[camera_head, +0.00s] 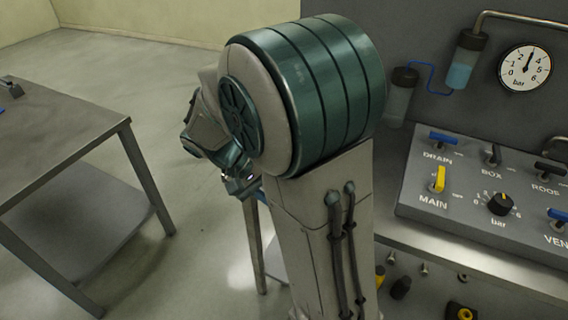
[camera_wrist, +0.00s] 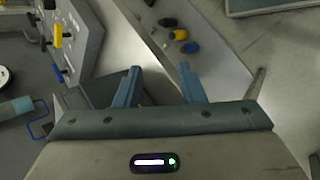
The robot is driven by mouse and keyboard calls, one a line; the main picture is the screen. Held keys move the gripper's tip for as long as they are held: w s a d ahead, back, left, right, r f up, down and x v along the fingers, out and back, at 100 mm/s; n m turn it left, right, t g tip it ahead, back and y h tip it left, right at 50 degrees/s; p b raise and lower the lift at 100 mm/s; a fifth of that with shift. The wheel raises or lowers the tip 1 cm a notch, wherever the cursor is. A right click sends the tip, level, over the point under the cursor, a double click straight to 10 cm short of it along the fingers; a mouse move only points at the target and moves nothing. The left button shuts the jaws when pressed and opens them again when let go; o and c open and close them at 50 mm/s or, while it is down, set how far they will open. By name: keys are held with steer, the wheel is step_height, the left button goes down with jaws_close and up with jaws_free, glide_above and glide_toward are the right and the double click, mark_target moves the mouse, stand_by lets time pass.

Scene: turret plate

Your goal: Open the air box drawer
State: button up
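No drawer can be clearly made out in either view. The control panel (camera_head: 470,213) stands at the right in the head view, with levers labelled DRAIN, BOX and MAIN and a bar knob. It also shows at the upper left of the wrist view (camera_wrist: 88,42). My gripper's two blue fingers (camera_wrist: 160,76) stand wide apart in the wrist view, with nothing between them. They point toward a grey surface and the floor below the panel. In the head view my own arm hides most of the gripper and the area behind it.
A pressure gauge (camera_head: 525,68) and a blue-filled cylinder (camera_head: 467,60) are on the back wall. Black, yellow and blue fittings (camera_wrist: 180,34) lie ahead of my fingers in the wrist view. A metal table (camera_head: 60,145) stands at the left, with open floor between it and my arm.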

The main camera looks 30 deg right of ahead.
steer(key=w+a+f+m+t+h+b, duration=0.1)
steer(key=w+a+f+h, duration=0.1)
steer(key=w+f+h, duration=0.3)
steer(key=w+a+f+h+b, duration=0.2)
steer(key=w+f+h, duration=0.1)
steer(key=w+h, duration=0.45)
steer(key=shift+y, duration=0.25)
steer(key=d+p, duration=0.1)
steer(key=d, duration=0.3)
steer(key=s+d+r+p, duration=0.1)
steer(key=d, duration=0.4)
steer(key=d+r+p, duration=0.1)
steer(key=d, duration=0.3)
steer(key=shift+s+d+r, duration=0.15)
steer(key=shift+s+d, duration=0.05)
steer(key=shift+s, duration=0.1)
jaws_close()
